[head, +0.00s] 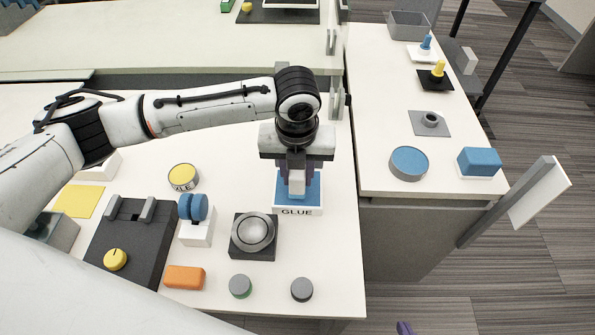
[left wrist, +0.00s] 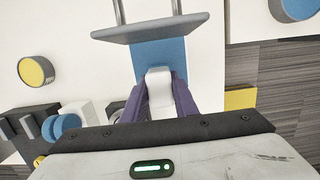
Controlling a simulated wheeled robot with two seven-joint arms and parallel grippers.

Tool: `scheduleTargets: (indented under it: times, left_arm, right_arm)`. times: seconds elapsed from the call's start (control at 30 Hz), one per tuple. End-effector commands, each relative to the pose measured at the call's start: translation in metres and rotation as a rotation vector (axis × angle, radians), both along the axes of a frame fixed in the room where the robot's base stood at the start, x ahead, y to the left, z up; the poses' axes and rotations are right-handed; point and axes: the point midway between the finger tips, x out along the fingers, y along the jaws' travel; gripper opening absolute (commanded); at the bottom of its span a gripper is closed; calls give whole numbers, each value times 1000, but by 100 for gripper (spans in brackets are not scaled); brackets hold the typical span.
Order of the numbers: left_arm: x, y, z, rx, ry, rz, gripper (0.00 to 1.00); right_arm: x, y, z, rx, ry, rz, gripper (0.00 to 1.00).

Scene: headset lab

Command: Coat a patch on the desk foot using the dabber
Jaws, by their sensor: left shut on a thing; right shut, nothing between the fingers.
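My left gripper (head: 297,188) is shut on a white block-shaped handle, which I take to be the dabber (head: 297,183). It points down over the blue pad (head: 315,190) of the white tray marked GLUE. The left wrist view also shows the dabber (left wrist: 159,85) between the purple fingers, with the blue pad (left wrist: 160,58) behind it. The dabber's lower end is hidden, and I cannot tell whether it touches the pad. A purple fingertip of my right gripper (head: 404,328) shows at the bottom edge. I cannot identify the desk foot for certain.
A dark base with a silver dome (head: 253,232), an orange block (head: 184,277), two grey round knobs and a yellow-topped tin (head: 184,176) stand close by. The right-hand table holds a blue disc (head: 408,163) and a blue block (head: 479,161). A grey plate (left wrist: 150,27) crosses the wrist view.

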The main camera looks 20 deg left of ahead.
Motion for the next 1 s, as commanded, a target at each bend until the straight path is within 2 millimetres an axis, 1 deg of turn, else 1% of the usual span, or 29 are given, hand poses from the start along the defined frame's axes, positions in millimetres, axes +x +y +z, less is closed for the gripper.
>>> scheduleTargets:
  times: [0.03,0.37,0.4,0.67,1.0]
  left_arm:
    - [0,0,8,0,0,0,8]
    - [1,0,30,0,-2,0,8]
    - [1,0,30,-1,-4,0,8]
    - [2,0,47,-1,-4,1,8]
    - [1,0,48,0,-3,1,8]
  right_arm:
    - [0,0,9,0,-1,0,0]
    - [0,-1,36,-1,-1,0,0]
    - [1,-1,32,-1,-2,0,0]
    - [0,-1,32,-2,1,1,0]
    - [0,-1,31,-2,1,1,0]
